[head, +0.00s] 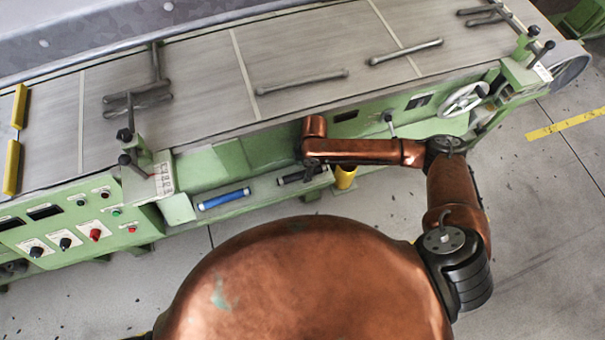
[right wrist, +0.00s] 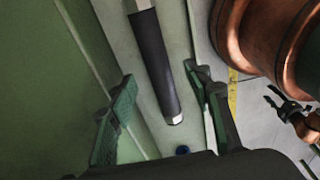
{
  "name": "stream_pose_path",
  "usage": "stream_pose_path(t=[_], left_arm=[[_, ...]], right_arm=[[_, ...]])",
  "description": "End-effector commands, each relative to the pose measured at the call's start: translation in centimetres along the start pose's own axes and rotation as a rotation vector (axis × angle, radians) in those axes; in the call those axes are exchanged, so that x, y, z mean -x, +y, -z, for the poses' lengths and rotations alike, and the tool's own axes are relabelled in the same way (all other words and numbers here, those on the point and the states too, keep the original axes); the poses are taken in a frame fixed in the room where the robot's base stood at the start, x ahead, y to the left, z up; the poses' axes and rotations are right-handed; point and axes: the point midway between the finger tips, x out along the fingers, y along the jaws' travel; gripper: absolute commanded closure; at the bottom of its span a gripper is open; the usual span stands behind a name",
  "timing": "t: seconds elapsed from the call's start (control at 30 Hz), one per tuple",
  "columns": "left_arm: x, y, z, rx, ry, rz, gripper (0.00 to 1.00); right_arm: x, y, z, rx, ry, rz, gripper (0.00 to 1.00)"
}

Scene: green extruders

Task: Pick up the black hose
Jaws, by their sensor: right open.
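The black hose (head: 297,176), a dark cylinder with pale ends, lies on the light green ledge at the front of the machine. In the right wrist view the hose (right wrist: 155,65) runs lengthwise between my right gripper's fingers. My right gripper (right wrist: 160,78) is open, with one finger on each side of the hose and a gap to both. In the head view the right gripper (head: 312,164) is small and partly hidden by its arm, beside the hose. A small copper and dark part at the right wrist view's right edge may be my left gripper; its jaws are unclear.
A blue hose (head: 223,199) lies left on the same ledge. A yellow cylinder (head: 345,177) stands just right of the ledge. The green machine wall (right wrist: 45,80) rises close beside my right gripper. Grey metal bars (head: 300,82) lie on the conveyor belt above.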

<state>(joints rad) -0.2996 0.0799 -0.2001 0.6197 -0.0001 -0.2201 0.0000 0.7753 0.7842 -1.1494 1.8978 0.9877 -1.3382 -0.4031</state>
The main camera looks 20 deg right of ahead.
Motion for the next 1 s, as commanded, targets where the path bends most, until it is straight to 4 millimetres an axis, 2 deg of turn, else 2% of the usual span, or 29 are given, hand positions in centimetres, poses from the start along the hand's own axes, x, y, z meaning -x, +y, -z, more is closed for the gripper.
stream_pose_path(t=[0.03,0.13,0.4,1.0], left_arm=[[-0.6,0.1,-0.2,0.000,-0.004,-0.001,0.59],[-0.9,0.1,-0.4,0.000,-0.006,-0.001,0.59],[-0.9,0.1,-0.4,0.000,-0.006,-0.001,0.59],[-0.9,0.1,-0.4,0.000,-0.006,-0.001,0.59]], right_arm=[[-1.3,0.0,-0.1,-0.001,-0.001,0.004,0.54],[-2.5,0.0,0.0,0.001,-0.001,0.002,0.54],[-2.8,0.1,0.0,0.001,0.000,-0.001,0.54],[-2.8,0.1,0.0,0.001,-0.001,-0.001,0.96]])
